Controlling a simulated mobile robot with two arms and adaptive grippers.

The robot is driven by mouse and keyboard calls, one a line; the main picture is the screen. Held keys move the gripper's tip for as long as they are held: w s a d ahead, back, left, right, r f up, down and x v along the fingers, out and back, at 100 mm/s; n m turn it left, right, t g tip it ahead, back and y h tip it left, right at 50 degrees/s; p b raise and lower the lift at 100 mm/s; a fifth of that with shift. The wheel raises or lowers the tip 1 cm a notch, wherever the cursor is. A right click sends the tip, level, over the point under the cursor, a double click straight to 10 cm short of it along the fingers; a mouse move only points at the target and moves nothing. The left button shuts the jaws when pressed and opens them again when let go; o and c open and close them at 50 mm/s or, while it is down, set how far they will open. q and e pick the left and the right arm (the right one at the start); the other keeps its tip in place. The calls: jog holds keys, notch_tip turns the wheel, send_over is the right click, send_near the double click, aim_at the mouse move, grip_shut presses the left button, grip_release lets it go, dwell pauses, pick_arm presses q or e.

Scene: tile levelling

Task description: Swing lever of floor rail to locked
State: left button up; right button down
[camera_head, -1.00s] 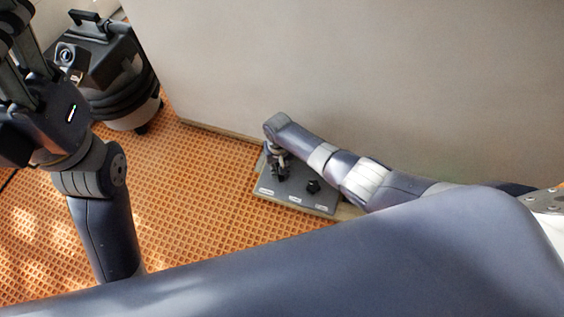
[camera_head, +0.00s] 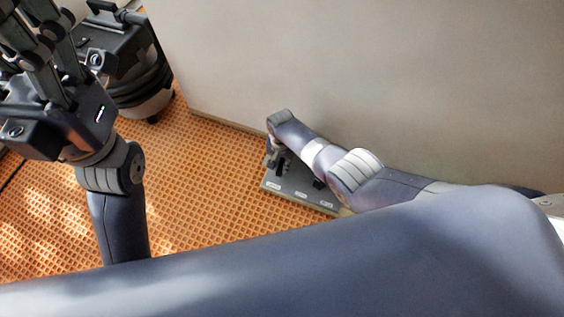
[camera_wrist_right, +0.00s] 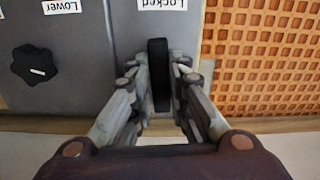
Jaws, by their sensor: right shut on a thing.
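The floor rail is a grey plate (camera_head: 300,196) with white labels, lying on the floor by the wall in the head view. A black upright lever (camera_wrist_right: 158,55) stands just below "Locked". My right gripper (camera_wrist_right: 160,80) is shut on the lever, one finger on each side; its wrist partly hides the plate in the head view. My left gripper (camera_head: 45,50) is raised at the upper left, its fingertips cut off by the frame edge.
A black knob (camera_wrist_right: 34,64) sits on the plate beside the lever. A pale wall (camera_head: 370,80) rises right behind the plate. Orange grating floor (camera_head: 200,190) is clear to the left. A black wheeled machine (camera_head: 130,65) stands at the upper left.

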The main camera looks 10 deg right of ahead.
aim_at(281, 165)
jog(key=c, duration=1.5)
grip_release()
jog(key=shift+r, duration=0.15)
jog(key=shift+r, duration=5.85)
jog(key=shift+w, duration=0.1)
